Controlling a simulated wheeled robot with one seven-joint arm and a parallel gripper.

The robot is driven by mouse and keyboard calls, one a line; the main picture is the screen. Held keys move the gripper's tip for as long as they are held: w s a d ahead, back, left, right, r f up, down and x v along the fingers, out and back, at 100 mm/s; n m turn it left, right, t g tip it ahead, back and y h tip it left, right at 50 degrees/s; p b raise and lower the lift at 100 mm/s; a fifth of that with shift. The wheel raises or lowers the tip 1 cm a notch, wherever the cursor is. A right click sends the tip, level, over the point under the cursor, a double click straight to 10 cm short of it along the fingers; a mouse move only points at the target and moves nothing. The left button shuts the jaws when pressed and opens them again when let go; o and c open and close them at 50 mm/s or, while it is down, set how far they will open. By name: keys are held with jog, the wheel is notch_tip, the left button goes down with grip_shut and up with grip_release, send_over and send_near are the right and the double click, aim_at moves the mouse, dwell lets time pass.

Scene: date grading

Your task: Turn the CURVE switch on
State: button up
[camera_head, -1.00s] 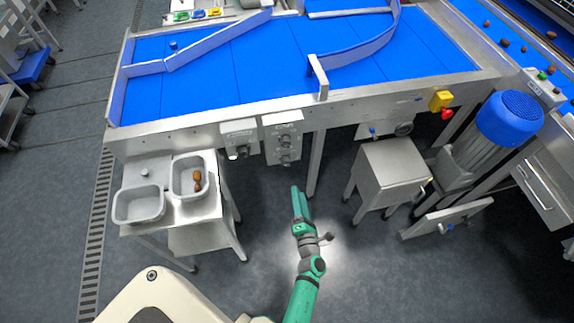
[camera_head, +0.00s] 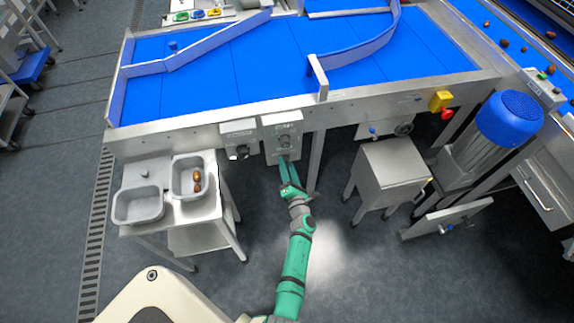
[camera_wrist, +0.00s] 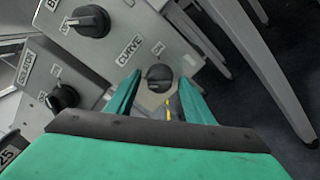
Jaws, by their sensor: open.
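The CURVE switch (camera_wrist: 159,77) is a dark round knob on a grey metal panel, with its CURVE label beside it in the wrist view. My gripper (camera_wrist: 160,90) is open, with one green finger on each side of the knob in the picture. I cannot tell whether the fingers touch it. In the head view my gripper (camera_head: 286,162) is at the lower part of the switch panel (camera_head: 272,128) under the blue conveyor and hides the CURVE knob. The knob's exact turn is not clear.
Another black knob (camera_wrist: 90,20) sits above on the same panel. A further knob (camera_wrist: 62,97) is on the neighbouring box at left. A table leg (camera_head: 316,165) stands just right of the panel. A steel stand with grey bins (camera_head: 138,205) is at left.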

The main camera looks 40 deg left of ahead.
jog(key=shift+w+a, duration=0.25)
jog(key=shift+a, duration=0.05)
jog(key=c, duration=1)
jog(key=shift+c, duration=0.2)
